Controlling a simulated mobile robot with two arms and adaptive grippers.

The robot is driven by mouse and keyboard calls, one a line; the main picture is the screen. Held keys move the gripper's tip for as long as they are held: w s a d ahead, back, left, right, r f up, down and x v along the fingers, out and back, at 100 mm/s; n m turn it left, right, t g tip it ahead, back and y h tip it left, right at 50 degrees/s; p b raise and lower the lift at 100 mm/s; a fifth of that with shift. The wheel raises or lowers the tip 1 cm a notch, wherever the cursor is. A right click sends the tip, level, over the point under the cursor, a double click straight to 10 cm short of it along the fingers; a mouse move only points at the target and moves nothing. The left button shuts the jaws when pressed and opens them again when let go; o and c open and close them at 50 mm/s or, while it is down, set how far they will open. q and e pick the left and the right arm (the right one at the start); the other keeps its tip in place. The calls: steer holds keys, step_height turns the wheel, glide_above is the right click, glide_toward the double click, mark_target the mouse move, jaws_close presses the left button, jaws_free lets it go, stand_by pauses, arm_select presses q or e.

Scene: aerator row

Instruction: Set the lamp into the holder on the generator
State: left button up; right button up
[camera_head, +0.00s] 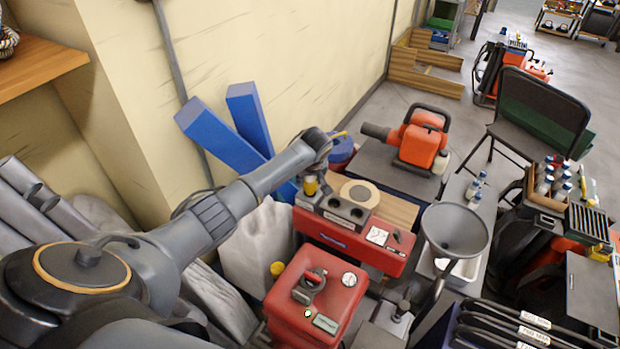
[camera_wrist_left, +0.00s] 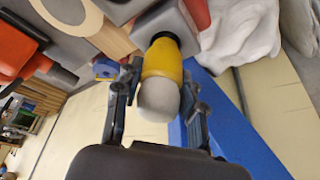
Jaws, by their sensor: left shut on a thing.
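The lamp is a yellow body with a pale rounded end and a black collar; it shows in the wrist view (camera_wrist_left: 163,62) and, small, in the head view (camera_head: 310,187). My left gripper (camera_wrist_left: 160,76) is shut on it, one finger on each side. The holder is a grey block (camera_head: 345,211) with round dark holes, on the red generator (camera_head: 340,240). The lamp is at the block's left end. In the wrist view its black collar meets the grey block (camera_wrist_left: 190,22); I cannot tell whether it is seated in a hole. My right gripper is not in view.
A tan ring (camera_head: 360,194) lies right behind the holder. A red tank (camera_head: 318,297) with a yellow cap stands in front. A grey funnel (camera_head: 455,229) stands at right. Blue beams (camera_head: 222,137) lean on the wall at left. An orange blower (camera_head: 418,140) sits behind.

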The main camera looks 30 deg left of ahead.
arm_select(q)
steer(key=shift+f+b, duration=0.6)
steer(key=shift+f, duration=0.6)
steer(key=o, duration=1.3)
steer(key=shift+c, duration=0.2)
steer(key=shift+r, duration=0.1)
steer(key=v, duration=1.2)
